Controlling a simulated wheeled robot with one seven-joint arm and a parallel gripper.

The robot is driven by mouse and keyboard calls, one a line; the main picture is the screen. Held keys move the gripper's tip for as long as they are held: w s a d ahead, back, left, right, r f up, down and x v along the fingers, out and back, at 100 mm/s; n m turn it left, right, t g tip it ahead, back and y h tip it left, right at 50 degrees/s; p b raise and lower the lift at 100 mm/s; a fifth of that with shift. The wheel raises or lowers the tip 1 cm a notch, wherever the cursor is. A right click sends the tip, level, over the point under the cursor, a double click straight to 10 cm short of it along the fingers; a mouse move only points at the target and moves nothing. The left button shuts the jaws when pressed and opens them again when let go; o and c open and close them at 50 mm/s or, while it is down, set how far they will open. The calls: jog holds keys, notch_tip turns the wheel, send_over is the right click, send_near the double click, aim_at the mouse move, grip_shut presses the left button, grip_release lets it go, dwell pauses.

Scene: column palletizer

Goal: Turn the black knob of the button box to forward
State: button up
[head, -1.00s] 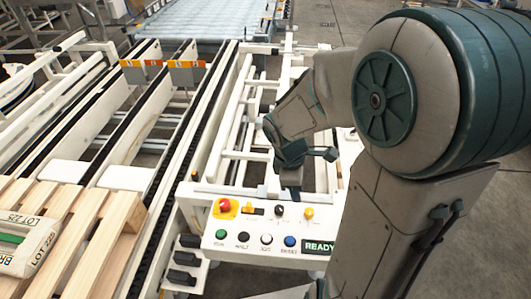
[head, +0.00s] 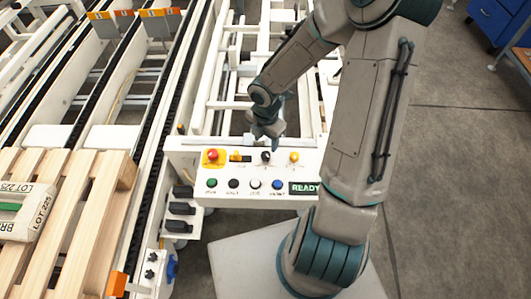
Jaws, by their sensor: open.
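The button box (head: 222,197) is a white panel on the front of the conveyor frame. Its black knob (head: 266,157) sits in the upper row, between a small orange-and-black switch (head: 240,158) and a yellow knob (head: 294,157). I cannot read which way the black knob points. My gripper (head: 268,142) is dark and points down just above and behind the black knob. It is open. Its fingertips are small here, and I cannot tell whether they touch the knob.
A red emergency button (head: 212,155) sits at the panel's left. Green, black, white and blue buttons line the lower row, beside a READY display (head: 304,188). A wooden pallet (head: 70,230) with a labelled bag (head: 22,212) stands at left.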

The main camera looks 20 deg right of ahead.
aim_at(266, 154)
notch_tip(266, 154, down, 7)
jog(key=shift+b, duration=0.75)
jog(key=c, duration=1)
